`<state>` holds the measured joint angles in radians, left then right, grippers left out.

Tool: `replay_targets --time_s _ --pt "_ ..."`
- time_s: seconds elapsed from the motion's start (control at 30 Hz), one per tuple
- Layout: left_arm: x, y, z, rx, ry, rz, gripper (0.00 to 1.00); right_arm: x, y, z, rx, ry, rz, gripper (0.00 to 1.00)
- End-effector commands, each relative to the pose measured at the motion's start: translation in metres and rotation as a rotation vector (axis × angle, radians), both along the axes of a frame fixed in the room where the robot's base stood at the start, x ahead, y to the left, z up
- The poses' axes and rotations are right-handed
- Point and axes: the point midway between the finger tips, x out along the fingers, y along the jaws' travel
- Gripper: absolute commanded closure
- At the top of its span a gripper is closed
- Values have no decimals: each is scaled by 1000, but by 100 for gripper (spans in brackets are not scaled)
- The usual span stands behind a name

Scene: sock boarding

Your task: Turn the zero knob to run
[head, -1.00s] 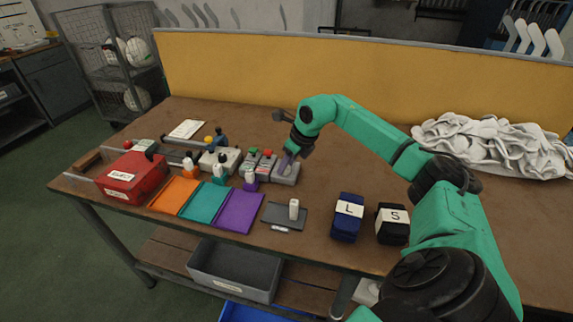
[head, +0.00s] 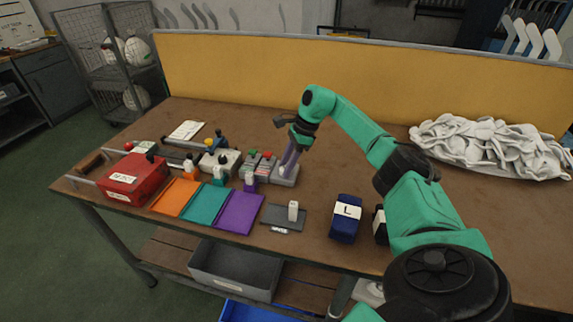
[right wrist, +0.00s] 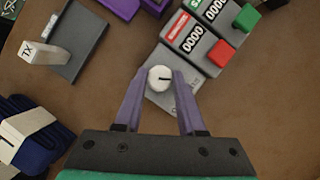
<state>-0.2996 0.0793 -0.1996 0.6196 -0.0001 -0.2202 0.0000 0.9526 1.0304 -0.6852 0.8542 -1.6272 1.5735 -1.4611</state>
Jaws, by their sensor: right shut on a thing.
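The zero knob (right wrist: 160,77) is a round white knob with a dark pointer line, on a small grey box (right wrist: 187,94) with lettering that is partly covered. In the right wrist view my right gripper (right wrist: 160,80) has its two purple fingers on either side of the knob, shut on it. In the head view my right gripper (head: 286,170) reaches down onto the grey box, and the knob is mostly hidden by the fingers. The pointer line points to the right in the right wrist view. My left gripper is not in view.
Two counters with red and green buttons (right wrist: 199,40) stand right beside the box. A grey tray with a white upright tag (head: 293,211), purple (head: 240,213), teal and orange mats, a red box (head: 136,178) and a blue L bundle (head: 346,218) lie around.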

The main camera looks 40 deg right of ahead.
Motion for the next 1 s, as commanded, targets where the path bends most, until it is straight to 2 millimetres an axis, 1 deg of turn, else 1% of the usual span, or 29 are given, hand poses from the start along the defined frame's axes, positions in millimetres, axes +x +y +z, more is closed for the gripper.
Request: replay_targets --time_s 0.2,0.4,0.6,0.97,1.0 --pt "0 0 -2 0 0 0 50 2 0 1 0 -6 141 100" --pt "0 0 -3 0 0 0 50 2 -1 1 -2 -5 223 100" --pt "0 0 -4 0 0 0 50 2 -1 1 -1 -4 256 100" --pt "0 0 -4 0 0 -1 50 2 -1 1 -3 -5 261 100" --pt "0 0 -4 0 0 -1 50 2 -1 1 -3 -5 261 57"
